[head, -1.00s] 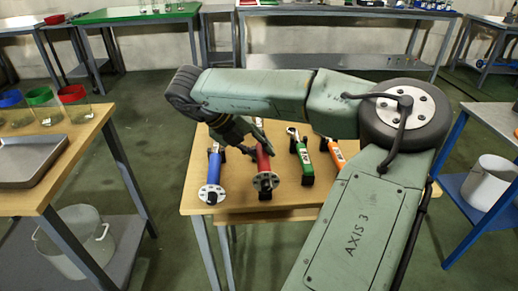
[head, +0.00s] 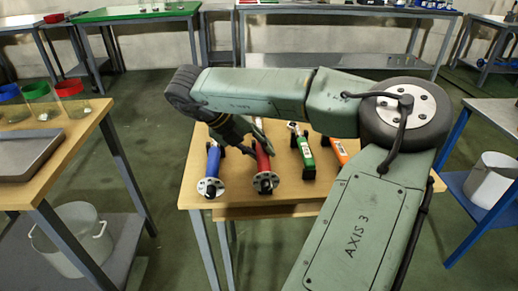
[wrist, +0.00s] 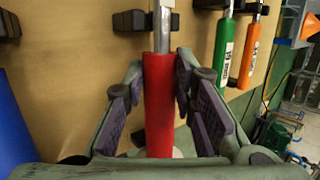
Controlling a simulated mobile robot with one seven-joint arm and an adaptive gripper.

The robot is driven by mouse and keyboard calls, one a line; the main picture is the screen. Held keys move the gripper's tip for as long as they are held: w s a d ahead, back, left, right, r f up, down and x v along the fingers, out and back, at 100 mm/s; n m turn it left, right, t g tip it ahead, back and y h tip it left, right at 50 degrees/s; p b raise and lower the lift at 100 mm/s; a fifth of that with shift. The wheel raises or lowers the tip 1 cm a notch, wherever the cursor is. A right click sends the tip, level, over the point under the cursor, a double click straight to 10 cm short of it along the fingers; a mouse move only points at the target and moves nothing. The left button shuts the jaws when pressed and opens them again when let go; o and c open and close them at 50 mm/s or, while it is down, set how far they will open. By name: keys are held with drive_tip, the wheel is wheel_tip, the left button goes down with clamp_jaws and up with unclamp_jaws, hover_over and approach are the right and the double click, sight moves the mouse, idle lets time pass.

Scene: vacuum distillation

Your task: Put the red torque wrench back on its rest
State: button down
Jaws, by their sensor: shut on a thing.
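The red torque wrench (head: 263,160) is at the wooden table, between the blue wrench (head: 213,161) and the green wrench (head: 306,157). My gripper (head: 255,137) reaches down to it from above. In the wrist view my gripper (wrist: 161,85) is shut on the red handle (wrist: 158,105), one padded finger on each side. The metal shaft (wrist: 162,30) points up the picture beside a black rest block (wrist: 131,20). I cannot tell whether the wrench touches its rest. Part of the handle is hidden by my gripper in the head view.
An orange wrench (head: 338,151) lies right of the green one. A side table (head: 75,140) with a tray (head: 30,155) and coloured cups stands at left. A blue-framed table with a white bucket (head: 491,178) stands at right. My arm spans above the wooden table (head: 190,175).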

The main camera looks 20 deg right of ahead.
drive_tip(key=shift+f+b, duration=0.4)
drive_tip(key=shift+b, duration=0.1)
drive_tip(key=c, duration=1.2)
unclamp_jaws()
drive_tip(key=shift+c, duration=0.2)
drive_tip(key=shift+f, duration=0.15)
